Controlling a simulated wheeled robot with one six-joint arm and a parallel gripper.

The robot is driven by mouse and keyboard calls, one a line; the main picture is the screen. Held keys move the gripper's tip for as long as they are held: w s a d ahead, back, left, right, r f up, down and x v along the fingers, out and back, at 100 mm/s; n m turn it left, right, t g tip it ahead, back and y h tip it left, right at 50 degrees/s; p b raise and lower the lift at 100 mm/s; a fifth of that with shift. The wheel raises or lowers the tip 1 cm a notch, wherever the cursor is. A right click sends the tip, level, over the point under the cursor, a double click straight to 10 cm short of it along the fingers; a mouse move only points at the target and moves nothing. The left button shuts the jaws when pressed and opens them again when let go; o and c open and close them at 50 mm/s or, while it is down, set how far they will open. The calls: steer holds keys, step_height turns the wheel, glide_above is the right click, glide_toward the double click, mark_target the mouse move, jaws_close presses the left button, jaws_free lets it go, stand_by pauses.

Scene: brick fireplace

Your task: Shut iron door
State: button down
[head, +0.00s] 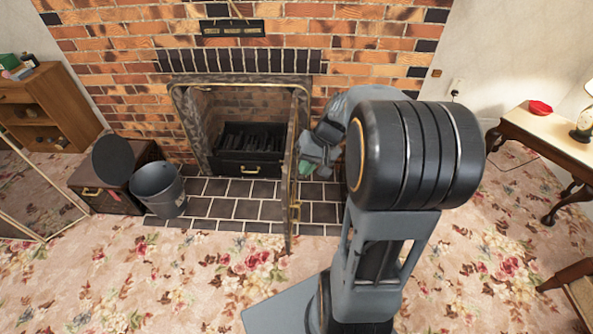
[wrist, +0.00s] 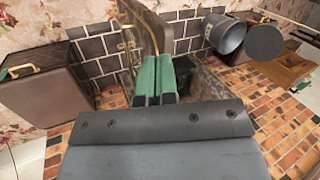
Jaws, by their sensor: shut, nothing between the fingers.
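The iron door (head: 291,165) stands swung open at the right side of the fireplace opening (head: 245,110). It points out into the room and shows nearly edge-on in the head view. In the wrist view the door (wrist: 148,22) rises just beyond my fingertips. My gripper (head: 306,168) is on the right of the door, low and close to it. Its green fingers (wrist: 154,78) are shut together with nothing between them. I cannot tell whether they touch the door. My arm hides part of the hearth's right side.
A grate (head: 250,150) sits inside the fireplace. Dark hearth tiles (head: 230,208) lie in front. A metal bucket (head: 158,188) and a brown box (head: 108,188) stand to the left. A side table (head: 550,130) is at the right.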

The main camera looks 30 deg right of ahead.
steer(key=w+d+f+m+t+y, duration=0.1)
steer(key=w+d+f+t+y, duration=0.15)
steer(key=d, duration=0.25)
steer(key=w+d+f+m+t+y, duration=0.1)
steer(key=w+d+f, duration=0.15)
steer(key=d, duration=0.35)
steer(key=a+r+b+x, duration=0.1)
steer(key=b+x, duration=0.2)
steer(key=x, duration=0.9)
steer(key=shift+a+f+m, duration=0.2)
steer(key=shift+f+m, duration=0.05)
steer(key=shift+m, duration=0.05)
steer(key=shift+w, duration=0.15)
